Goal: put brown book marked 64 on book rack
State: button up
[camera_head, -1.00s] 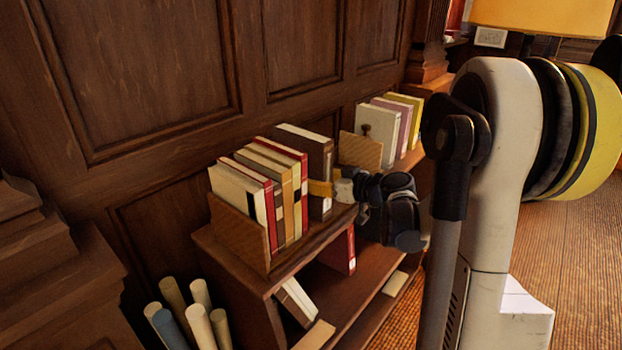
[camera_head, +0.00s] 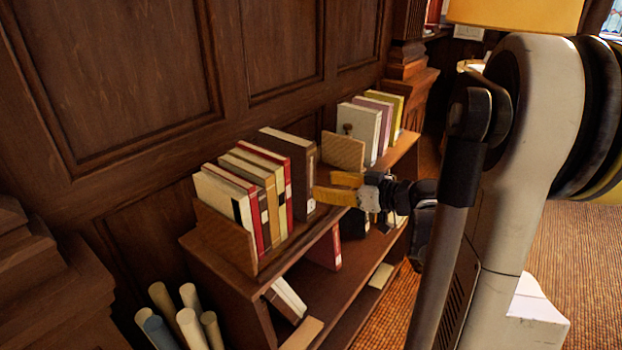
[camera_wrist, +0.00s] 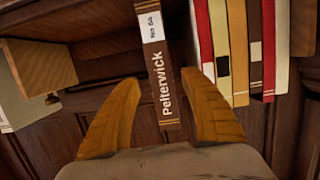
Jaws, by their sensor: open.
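The brown book marked 64 (camera_head: 294,165) stands upright on the top of the book rack (camera_head: 277,266), at the right end of the left row of books. In the wrist view its spine (camera_wrist: 161,75) reads "Pelterwick" with a white "No 64" label. My gripper (camera_head: 331,187) is open and empty, just in front of the book and apart from it.
Red, cream and tan books (camera_head: 245,200) stand close on the brown book's left. A wooden bookend (camera_head: 343,152) and more books (camera_head: 375,125) stand to its right, with a gap between. Rolled tubes (camera_head: 187,325) stand at lower left. The lower shelf holds a few books.

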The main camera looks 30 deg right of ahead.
jog(key=shift+s+d+r, duration=0.15)
jog(key=shift+s+r, duration=0.1)
jog(key=shift+s, duration=0.15)
notch_tip(320, 180, up, 18)
jog(key=w+a+m+t+h, duration=0.3)
jog(key=m+t+h, duration=0.2)
jog(key=h, duration=0.4)
jog(key=s+a+f+n+g+y, duration=0.1)
jog(key=s+a+f+g+y, duration=0.2)
jog(key=s+a+f+g, duration=0.9)
jog(key=s+a+f, duration=0.7)
jog(key=f, duration=0.1)
jog(key=shift+s+f+y, duration=0.3)
jog(key=shift+s+y, duration=0.05)
jog(key=shift+y, duration=0.05)
